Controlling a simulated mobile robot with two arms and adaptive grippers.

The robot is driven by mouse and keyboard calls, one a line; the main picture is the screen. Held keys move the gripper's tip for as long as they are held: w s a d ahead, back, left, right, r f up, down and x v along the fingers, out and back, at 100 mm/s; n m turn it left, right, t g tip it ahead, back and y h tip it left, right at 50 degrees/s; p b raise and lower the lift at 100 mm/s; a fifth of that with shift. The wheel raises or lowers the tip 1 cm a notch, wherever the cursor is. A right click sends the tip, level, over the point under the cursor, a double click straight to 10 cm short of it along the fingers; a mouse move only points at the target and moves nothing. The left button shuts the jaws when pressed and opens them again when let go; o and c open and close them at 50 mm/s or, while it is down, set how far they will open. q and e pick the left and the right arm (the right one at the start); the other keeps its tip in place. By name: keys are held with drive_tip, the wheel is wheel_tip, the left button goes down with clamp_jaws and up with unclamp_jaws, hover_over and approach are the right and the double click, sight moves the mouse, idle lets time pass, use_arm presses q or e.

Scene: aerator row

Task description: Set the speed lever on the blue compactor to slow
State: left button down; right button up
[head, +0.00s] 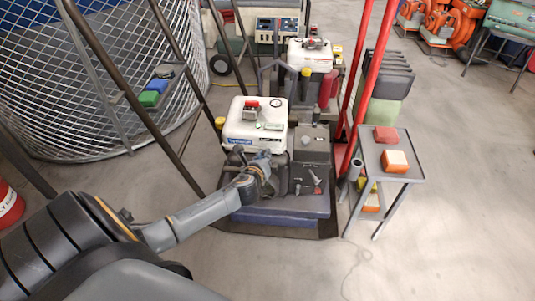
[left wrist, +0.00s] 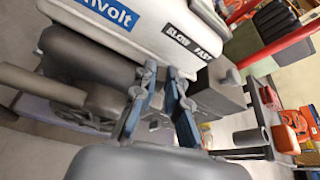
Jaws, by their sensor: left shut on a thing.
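The blue compactor (head: 283,206) stands in the middle of the head view, with a dark body, a blue base and a white top housing. In the left wrist view its white housing (left wrist: 130,32) carries a blue label and the words SLOW and FAST, SLOW to the left. My left gripper (head: 264,167) is at the compactor's front, just below the housing. In the left wrist view its blue fingers (left wrist: 163,78) are closed on the speed lever, below the SLOW label. The lever is mostly hidden between the fingers, so its exact setting is unclear. My right gripper is out of view.
A similar white-topped machine (head: 310,55) stands behind. A grey side table (head: 403,178) with red and orange blocks is at the right, near red uprights (head: 372,85). A wire-mesh drum (head: 90,70) fills the left.

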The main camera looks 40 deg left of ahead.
use_arm(q)
drive_tip(key=shift+s+a+f+n, duration=0.15)
drive_tip(key=shift+s+a+n, duration=0.05)
drive_tip(key=shift+a+n, duration=0.1)
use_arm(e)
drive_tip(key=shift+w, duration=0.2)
use_arm(q)
drive_tip(key=c, duration=1.4)
unclamp_jaws()
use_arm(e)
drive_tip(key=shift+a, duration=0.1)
use_arm(q)
drive_tip(key=shift+o, duration=0.2)
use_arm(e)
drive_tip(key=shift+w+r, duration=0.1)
use_arm(q)
drive_tip(key=v, duration=1.2)
drive_tip(key=shift+a, duration=0.15)
drive_tip(key=shift+s, duration=0.1)
